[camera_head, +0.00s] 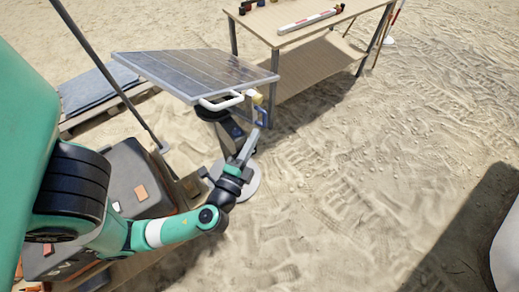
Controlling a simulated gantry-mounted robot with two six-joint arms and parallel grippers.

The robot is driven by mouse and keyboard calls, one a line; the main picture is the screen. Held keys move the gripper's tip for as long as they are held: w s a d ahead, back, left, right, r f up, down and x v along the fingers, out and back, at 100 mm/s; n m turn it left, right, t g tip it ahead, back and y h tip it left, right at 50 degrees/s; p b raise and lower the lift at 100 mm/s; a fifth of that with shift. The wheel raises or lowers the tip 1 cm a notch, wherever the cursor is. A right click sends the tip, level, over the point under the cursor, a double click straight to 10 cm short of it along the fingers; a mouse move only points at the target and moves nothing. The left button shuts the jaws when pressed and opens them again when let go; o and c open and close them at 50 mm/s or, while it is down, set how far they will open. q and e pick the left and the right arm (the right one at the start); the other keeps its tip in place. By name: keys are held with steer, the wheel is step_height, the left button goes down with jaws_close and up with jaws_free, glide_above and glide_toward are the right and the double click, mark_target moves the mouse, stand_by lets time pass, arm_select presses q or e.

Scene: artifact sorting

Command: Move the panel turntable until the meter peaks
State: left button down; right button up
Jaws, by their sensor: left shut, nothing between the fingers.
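A dark solar panel (195,72) sits tilted on a dark post with a round grey base (246,182) on the sand. A white handle (221,102) sticks out from its near edge. A small yellow part (257,97) and a blue part (263,116) are beside the handle. My left gripper (250,138) is shut and empty, pointing up just below the panel's near right corner. Whether it touches the blue part, I cannot tell. I see no readable meter. My right gripper is not in view.
A wooden table (345,24) with tools on it stands behind the panel. A dark pole (105,70) rises at the left. Open sand lies to the right.

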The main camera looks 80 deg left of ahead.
arm_select(q)
steer(key=s+f+m+h+b, duration=0.15)
steer(key=s+f+b, duration=0.3)
steer(key=f, duration=0.85)
glide_toward(263, 125)
steer(key=shift+y, duration=0.25)
steer(key=x, duration=0.7)
steer(key=shift+w+d, duration=0.1)
steer(key=shift+f, duration=0.1)
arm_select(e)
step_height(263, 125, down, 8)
